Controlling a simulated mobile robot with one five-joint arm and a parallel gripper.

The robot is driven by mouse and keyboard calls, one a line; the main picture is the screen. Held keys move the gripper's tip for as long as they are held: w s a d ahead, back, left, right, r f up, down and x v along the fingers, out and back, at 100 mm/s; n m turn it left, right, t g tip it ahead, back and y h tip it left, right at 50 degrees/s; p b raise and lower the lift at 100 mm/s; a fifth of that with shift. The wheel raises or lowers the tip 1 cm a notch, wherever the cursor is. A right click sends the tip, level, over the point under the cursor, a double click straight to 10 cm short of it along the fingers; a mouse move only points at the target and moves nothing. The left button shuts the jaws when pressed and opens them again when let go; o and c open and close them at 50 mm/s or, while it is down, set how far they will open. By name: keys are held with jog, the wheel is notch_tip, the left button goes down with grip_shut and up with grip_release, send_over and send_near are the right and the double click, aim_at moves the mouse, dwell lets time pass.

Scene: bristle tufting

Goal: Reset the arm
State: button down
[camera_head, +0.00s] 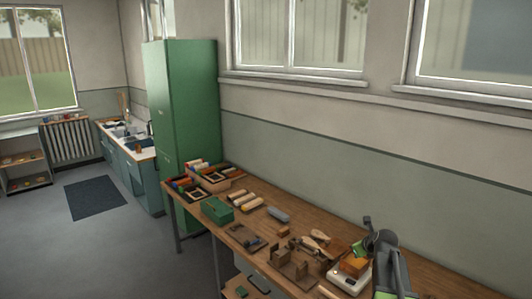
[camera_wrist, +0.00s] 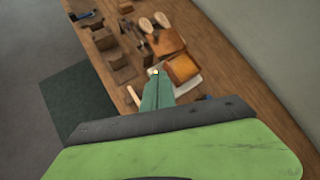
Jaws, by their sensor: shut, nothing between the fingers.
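My gripper (camera_wrist: 156,76) is shut, its teal fingers together with nothing between them. In the wrist view it points over the wooden workbench (camera_wrist: 225,80), with its tips in front of an orange-brown block (camera_wrist: 183,68) and a pale flat item. I cannot tell its exact height above them. In the head view my dark grey and green arm stands at the lower right, folded over the bench's right part. The green fingertips (camera_head: 359,247) show just above the orange-brown block (camera_head: 354,266), which sits on a white device (camera_head: 348,281).
A wooden fixture (camera_head: 292,265) and pale oval pieces (camera_head: 317,242) lie left of the arm. A green box (camera_head: 217,211), rolls and trays fill the bench's far end. A tall green cabinet (camera_head: 190,100) stands beyond. The floor (camera_head: 120,250) at left is clear around a dark mat (camera_head: 95,197).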

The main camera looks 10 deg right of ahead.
jog(key=s+a+f+n+g+y+b, duration=0.1)
jog(key=s+a+f+n+b, duration=0.25)
jog(key=a, duration=0.55)
jog(key=s+a+f+n+g+b, duration=0.1)
jog(key=s+a+f+n+g, duration=0.1)
jog(key=a+f+n, duration=0.6)
jog(key=s+a+f+n+g+y+b, duration=0.1)
jog(key=s+a+n+b, duration=0.15)
jog(key=a, duration=0.85)
jog(key=s+f+n+g+h, duration=0.1)
jog(key=s+n+g, duration=0.4)
jog(key=s+n, duration=0.8)
jog(key=f+n, duration=0.1)
jog(key=n, duration=0.4)
jog(key=shift+s+d+h+p, duration=0.15)
jog(key=shift+s+h+p, duration=0.15)
jog(key=shift+p, duration=0.1)
jog(key=shift+d+f, duration=0.1)
